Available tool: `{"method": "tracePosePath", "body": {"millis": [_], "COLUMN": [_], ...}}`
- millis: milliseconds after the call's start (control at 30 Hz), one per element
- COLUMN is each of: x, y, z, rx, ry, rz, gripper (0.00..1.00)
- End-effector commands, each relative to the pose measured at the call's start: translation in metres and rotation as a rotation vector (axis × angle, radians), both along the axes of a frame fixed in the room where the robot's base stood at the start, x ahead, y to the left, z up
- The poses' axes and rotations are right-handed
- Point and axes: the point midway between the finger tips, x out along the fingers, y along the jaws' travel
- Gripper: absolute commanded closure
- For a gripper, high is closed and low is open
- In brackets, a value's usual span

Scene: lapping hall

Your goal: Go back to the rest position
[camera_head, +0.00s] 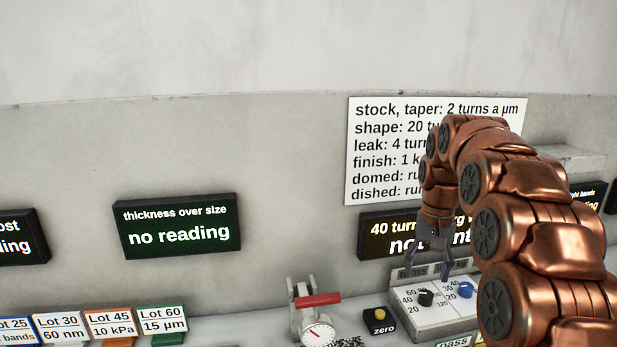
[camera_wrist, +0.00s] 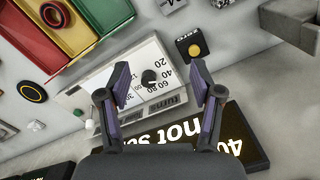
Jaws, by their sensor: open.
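My gripper (camera_head: 433,270) is open and empty in the head view, pointing down above the white control box (camera_head: 437,318) with a black knob (camera_head: 425,298) and a blue knob (camera_head: 465,290). In the wrist view my gripper (camera_wrist: 158,92) has its two fingers spread apart. The black knob (camera_wrist: 149,78) shows between the fingertips there, on the white box's numbered face (camera_wrist: 160,62). I cannot tell how far the fingertips are above the knob. The blue knob is not clear in the wrist view.
A dial gauge with a red lever (camera_head: 318,300) and a yellow zero button (camera_head: 379,314) stand left of the box. Lot cards (camera_head: 110,325) line the lower left. Dark displays (camera_head: 178,226) and a white sign (camera_head: 385,150) are at the wall. Colored bins (camera_wrist: 70,30) lie upper left in the wrist view.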

Motion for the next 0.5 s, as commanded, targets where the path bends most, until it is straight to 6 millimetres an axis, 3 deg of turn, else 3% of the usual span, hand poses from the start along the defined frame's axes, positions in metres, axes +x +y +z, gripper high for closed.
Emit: {"method": "tracePosePath", "body": {"millis": [500], "x": [-0.105], "y": [0.035], "z": [0.009], "rx": [0.005], "ry": [0.035], "rz": [0.109], "gripper": [0.35]}}
